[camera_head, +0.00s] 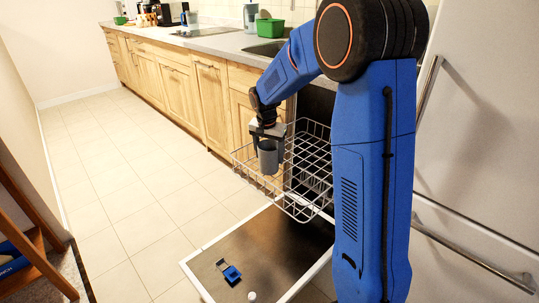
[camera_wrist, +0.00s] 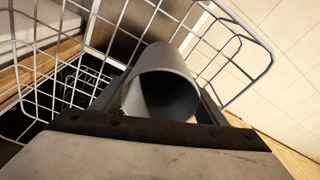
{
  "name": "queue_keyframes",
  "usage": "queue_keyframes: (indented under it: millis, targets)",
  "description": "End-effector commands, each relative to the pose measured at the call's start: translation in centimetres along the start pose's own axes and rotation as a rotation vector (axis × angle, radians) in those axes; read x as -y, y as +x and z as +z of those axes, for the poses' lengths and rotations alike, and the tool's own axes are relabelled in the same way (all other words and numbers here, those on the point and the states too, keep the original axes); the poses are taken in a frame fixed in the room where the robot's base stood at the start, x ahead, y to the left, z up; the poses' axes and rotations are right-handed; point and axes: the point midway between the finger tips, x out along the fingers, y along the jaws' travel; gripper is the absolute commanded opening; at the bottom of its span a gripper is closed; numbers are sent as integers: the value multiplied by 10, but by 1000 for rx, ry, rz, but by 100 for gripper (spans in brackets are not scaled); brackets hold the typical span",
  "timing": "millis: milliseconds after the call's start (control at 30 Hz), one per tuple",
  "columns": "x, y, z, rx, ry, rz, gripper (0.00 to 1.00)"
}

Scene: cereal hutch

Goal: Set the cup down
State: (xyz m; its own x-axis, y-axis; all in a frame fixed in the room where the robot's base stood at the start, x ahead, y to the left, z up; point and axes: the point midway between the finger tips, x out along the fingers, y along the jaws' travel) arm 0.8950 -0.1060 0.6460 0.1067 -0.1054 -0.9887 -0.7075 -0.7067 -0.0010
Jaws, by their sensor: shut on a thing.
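The cup is a plain grey cylinder (camera_head: 268,158). In the head view it hangs roughly upright below my gripper (camera_head: 268,143), at the left part of the wire dishwasher rack (camera_head: 306,198). My gripper is shut on the cup, with a finger on either side. In the wrist view the cup (camera_wrist: 160,88) shows its open rim and dark inside, beyond the gripper body (camera_wrist: 160,133). Rack wires (camera_wrist: 262,62) surround it in that view. I cannot tell whether the cup's base touches the rack.
The open dishwasher door (camera_head: 262,250) lies low below the rack, with a blue item (camera_head: 231,273) and a small white piece (camera_head: 252,296) on it. Wooden cabinets (camera_head: 180,88) and a counter run behind. A fridge (camera_head: 478,120) stands right. The tiled floor at left is clear.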

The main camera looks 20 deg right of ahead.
Motion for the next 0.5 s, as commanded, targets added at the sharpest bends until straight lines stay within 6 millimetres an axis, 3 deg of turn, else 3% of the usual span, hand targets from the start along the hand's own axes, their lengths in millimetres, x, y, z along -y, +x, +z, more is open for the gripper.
queue_keyframes:
  millis: [167, 200, 233, 500]
  targets:
    - [0, 3, 0, 1, 0, 1, 44]
    - [0, 3, 0, 0, 0, 1, 76]
    - [0, 2, 0, 0, 0, 1, 83]
    - [0, 2, 0, 0, 0, 0, 85]
